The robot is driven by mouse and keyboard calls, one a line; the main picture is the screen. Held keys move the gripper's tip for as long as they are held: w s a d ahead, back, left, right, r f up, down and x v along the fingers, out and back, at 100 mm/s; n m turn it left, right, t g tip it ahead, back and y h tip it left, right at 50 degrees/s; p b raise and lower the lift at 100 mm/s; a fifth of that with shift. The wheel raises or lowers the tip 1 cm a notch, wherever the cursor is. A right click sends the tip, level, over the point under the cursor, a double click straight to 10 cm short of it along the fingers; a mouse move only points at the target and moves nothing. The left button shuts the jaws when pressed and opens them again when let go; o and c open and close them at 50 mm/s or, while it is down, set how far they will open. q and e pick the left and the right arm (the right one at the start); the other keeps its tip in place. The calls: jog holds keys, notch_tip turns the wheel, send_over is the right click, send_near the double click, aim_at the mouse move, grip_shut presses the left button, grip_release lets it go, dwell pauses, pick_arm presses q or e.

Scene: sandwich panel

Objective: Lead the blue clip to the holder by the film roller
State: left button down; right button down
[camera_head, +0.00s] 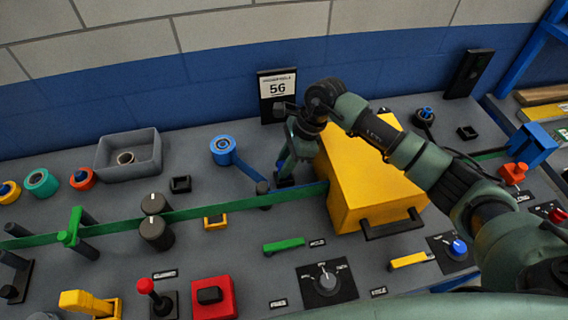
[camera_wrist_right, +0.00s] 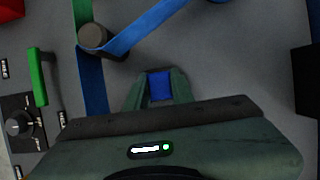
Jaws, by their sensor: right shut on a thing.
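My right gripper (camera_head: 286,172) points down in the middle of the panel, left of the yellow housing (camera_head: 356,180). In the right wrist view its fingers are closed on a small blue piece, the blue clip (camera_wrist_right: 160,86). The clip is mostly hidden by the fingers in the head view. A blue roll (camera_head: 223,148) lies to the left, its blue film (camera_head: 244,172) running to a dark roller post (camera_head: 262,188). A small black holder (camera_head: 180,184) and a yellow-framed holder (camera_head: 215,222) sit further left; I cannot tell which is meant. My left gripper is not in view.
A green band (camera_head: 200,210) crosses the panel past two dark rollers (camera_head: 153,217). A green handle (camera_head: 284,245) and a knob (camera_head: 327,282) stand in front. A grey bin (camera_head: 128,155) is at the back left. The surface between blue roll and gripper is fairly clear.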

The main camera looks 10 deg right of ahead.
jog(key=shift+f, duration=0.35)
jog(key=c, duration=1.1)
grip_release()
jog(key=shift+r+p, duration=1.4)
jog(key=shift+r, duration=2.15)
jog(key=shift+s+f, duration=0.1)
